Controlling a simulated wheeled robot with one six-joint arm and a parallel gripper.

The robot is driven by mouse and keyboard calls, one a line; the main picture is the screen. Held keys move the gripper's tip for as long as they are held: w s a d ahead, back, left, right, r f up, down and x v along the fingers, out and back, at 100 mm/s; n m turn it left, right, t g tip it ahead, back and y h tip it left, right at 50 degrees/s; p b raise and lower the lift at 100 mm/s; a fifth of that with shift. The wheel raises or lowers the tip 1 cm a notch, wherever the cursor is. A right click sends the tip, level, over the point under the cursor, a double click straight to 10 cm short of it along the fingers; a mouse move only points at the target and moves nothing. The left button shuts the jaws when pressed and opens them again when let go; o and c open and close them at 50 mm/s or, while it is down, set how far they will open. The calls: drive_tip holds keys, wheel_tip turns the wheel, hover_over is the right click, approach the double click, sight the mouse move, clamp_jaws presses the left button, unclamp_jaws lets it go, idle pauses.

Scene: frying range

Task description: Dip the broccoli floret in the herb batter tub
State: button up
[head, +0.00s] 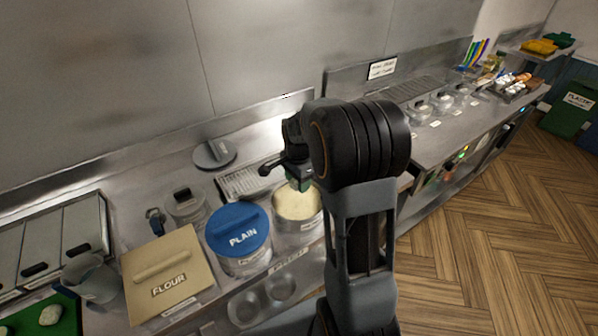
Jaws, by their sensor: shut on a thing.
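My gripper (299,181) points down over an open tub (297,222) of pale batter (296,204), just right of the blue-lidded tub. A small dark green patch shows at the fingertips; it fits the broccoli floret, which my gripper and wrist mostly hide. My gripper is shut on it. I cannot tell whether the floret touches the batter. The open tub's label is too small to read, so I cannot confirm that it is the herb tub.
A blue lid marked PLAIN (238,232) covers the neighbouring tub. A board marked FLOUR (168,272) lies left of it. A grey round lid (214,154) lies behind, beside a wire rack (246,184). Several small lidded pots (444,102) stand along the counter at right.

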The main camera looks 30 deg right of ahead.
sight(298, 210)
drive_tip(key=shift+f+b, duration=4.5)
drive_tip(key=shift+f, duration=1.6)
drive_tip(key=shift+a, duration=0.3)
drive_tip(key=shift+d, duration=0.55)
drive_tip(key=shift+a, duration=0.55)
drive_tip(key=shift+d, duration=0.3)
drive_tip(key=shift+r, duration=0.1)
